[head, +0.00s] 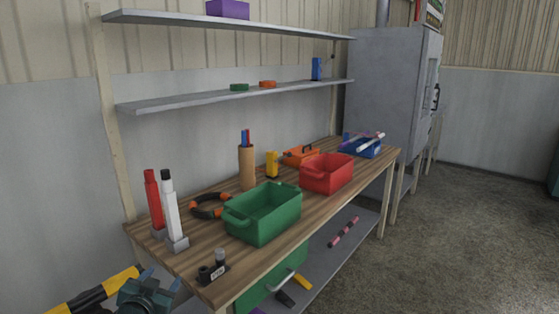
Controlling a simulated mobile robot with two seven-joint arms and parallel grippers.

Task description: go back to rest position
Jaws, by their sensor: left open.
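My left gripper (161,280) shows at the bottom left corner of the head view, at the end of my black and yellow arm. Its two bluish fingertips are apart, and I see nothing between them. It is in front of the near left end of the wooden workbench (222,223), apart from the things on it. The lower part of the gripper is cut off by the picture edge. My right gripper is not in view.
A red (154,199) and a white upright tube (171,208) stand at the bench's left end. A green bin (263,217) and a red bin (327,175) stand farther right. A grey cabinet (385,90) stands behind. The floor (470,230) at right is clear.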

